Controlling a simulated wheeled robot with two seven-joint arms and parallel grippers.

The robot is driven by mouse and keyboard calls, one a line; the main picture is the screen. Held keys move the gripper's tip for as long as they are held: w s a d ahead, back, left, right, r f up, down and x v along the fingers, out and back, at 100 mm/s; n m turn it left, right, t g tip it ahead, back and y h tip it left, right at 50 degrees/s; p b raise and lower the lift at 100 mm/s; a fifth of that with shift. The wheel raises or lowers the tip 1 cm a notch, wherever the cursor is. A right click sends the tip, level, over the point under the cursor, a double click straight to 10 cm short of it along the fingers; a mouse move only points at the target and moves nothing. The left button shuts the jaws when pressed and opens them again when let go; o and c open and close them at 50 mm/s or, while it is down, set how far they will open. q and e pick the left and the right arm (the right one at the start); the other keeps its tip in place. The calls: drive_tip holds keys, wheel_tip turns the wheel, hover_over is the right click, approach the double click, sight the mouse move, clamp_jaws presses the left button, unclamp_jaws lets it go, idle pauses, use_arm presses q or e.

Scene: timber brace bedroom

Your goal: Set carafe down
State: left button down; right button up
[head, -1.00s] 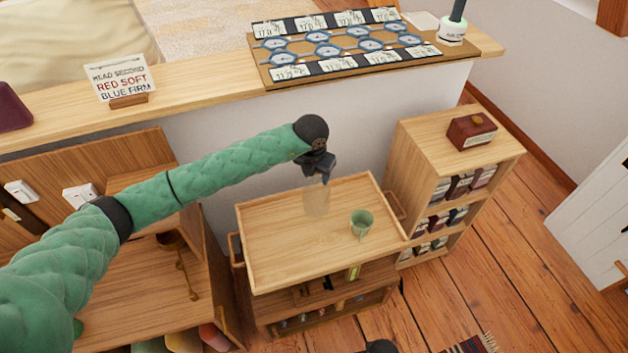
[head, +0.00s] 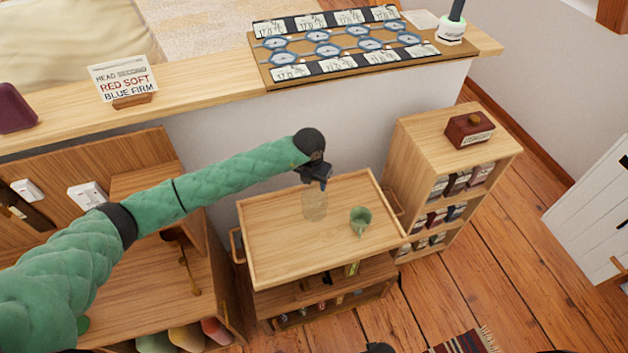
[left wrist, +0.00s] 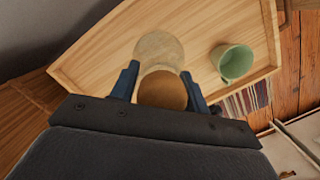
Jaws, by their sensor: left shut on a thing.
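The carafe (head: 315,204) is a clear glass vessel, upright at the back middle of the wooden tray top of the trolley (head: 275,248). My left gripper (head: 317,183) is above it and shut on its upper part. In the left wrist view the carafe's round brown top (left wrist: 162,91) sits between the two blue fingers, with its pale round body or base (left wrist: 158,47) beyond. Whether its base touches the tray is hard to tell. A green cup (head: 361,220) stands on the tray to the right of the carafe; it also shows in the left wrist view (left wrist: 233,63). My right gripper is not in view.
The tray has a raised rim, and its left and front parts are clear. A wooden shelf unit (head: 448,150) with a dark red box (head: 469,130) stands at right. A ledge with a sign (head: 124,82) and a patterned board (head: 345,48) runs behind.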

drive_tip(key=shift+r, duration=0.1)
use_arm(q)
drive_tip(key=c, duration=0.7)
unclamp_jaws()
drive_tip(key=shift+f, duration=0.1)
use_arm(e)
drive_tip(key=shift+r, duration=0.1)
use_arm(q)
drive_tip(key=shift+r, duration=0.2)
drive_tip(key=shift+r+b, duration=0.25)
drive_tip(key=shift+b, duration=0.05)
wheel_tip(320, 180, up, 11)
drive_tip(key=s+b, duration=0.1)
drive_tip(key=b, duration=0.3)
drive_tip(key=shift+s+a, duration=0.3)
drive_tip(key=shift+a, duration=0.1)
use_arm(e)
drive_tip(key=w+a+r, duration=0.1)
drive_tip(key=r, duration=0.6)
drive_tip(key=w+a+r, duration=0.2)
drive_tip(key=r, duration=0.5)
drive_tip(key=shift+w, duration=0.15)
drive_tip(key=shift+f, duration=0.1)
